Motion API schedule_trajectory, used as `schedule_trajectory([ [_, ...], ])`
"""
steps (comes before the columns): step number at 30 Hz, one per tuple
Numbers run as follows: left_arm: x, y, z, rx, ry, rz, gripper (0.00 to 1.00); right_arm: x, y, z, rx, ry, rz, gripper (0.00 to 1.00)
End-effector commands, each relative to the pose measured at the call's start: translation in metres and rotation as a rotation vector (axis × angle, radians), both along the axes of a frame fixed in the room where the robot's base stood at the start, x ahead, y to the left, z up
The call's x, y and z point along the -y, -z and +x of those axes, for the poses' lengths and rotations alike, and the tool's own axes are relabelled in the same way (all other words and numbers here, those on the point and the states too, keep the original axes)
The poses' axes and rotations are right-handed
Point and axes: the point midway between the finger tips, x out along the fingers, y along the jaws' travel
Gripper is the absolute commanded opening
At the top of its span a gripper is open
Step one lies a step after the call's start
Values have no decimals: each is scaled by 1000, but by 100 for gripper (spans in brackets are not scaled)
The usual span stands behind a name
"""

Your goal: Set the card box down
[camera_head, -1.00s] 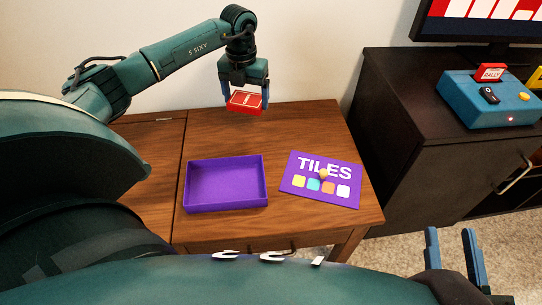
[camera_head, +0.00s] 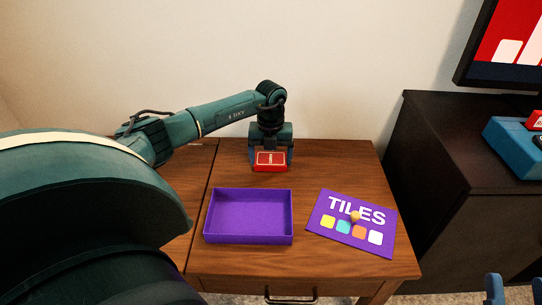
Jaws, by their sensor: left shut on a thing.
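The red card box (camera_head: 270,160) with a pale-outlined face is in my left gripper (camera_head: 271,155). The gripper points down with its blue fingers shut on the box's left and right sides. The box is low over the back part of the wooden table (camera_head: 330,165), behind the purple tray. I cannot tell whether its underside touches the wood. My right gripper (camera_head: 515,290) shows only as two blue fingertips at the bottom right corner, apart with nothing visible between them.
An empty, open purple box (camera_head: 248,239) stands in front of the card box. A purple TILES lid (camera_head: 335,232) with a round knob lies to its right. A dark cabinet (camera_head: 440,150) with a blue device (camera_head: 515,148) stands at right. Wood around the card box is clear.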

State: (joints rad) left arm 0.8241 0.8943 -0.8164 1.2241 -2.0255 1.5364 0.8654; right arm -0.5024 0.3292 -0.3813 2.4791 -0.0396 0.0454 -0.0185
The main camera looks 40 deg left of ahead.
Motion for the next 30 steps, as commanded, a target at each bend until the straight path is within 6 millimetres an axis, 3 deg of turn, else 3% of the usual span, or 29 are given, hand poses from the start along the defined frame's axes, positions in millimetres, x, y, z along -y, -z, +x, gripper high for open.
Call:
schedule_trajectory([
  [11,0,5,0,1,0,1,59,1,-1,1,13,4,-3,36],
  [12,0,5,0,1,0,1,85,1,-1,1,16,4,-3,36],
  [18,0,5,0,1,1,1,100,1,-1,1,15,4,-3,36],
  [26,0,2,0,1,1,1,100,1,-2,1,15,5,-3,36],
  [29,0,-10,1,3,1,1,100,1,-7,2,6,4,-2,36],
  [30,-1,-17,1,3,1,1,100,0,0,0,-37,6,2,36],
])
